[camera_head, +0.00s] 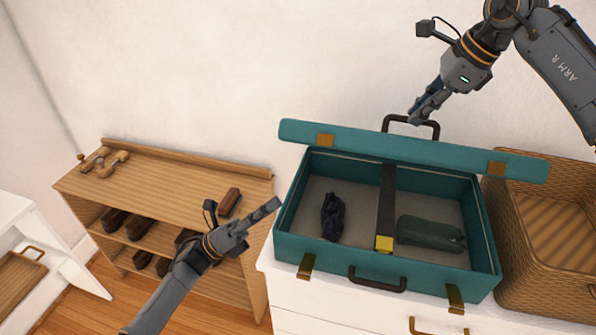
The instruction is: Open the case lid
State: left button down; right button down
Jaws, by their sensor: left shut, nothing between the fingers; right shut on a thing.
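The teal case (330,255) sits on a white drawer unit. Its lid (360,144) is raised at the back, seen nearly edge-on, with brass latches and a dark handle (394,117) on its far side. My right gripper (416,117) is shut on that lid handle; the fingertips partly cover it. The case interior shows a dark bundled cloth (332,216), a green pouch (430,233) and a dark strap with a yellow buckle. My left gripper (274,206) is shut and empty, just left of the case's left wall.
A wicker basket (545,270) stands close at the case's right. A wooden shoe rack (165,185) with shoes and a brush (229,203) is at the left. The wall is close behind the lid. A white cabinet (40,230) is at far left.

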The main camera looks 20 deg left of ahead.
jog(key=shift+w+d+f, duration=0.1)
jog(key=shift+d+f, duration=0.05)
jog(key=shift+f, duration=0.15)
pick_arm(q)
jog(key=w+a+r+x, duration=0.1)
jog(key=a+x, duration=0.1)
jog(key=x, duration=1)
jog(key=shift+w+d+r, duration=0.15)
jog(key=shift+d+r, duration=0.05)
jog(key=shift+r, duration=0.35)
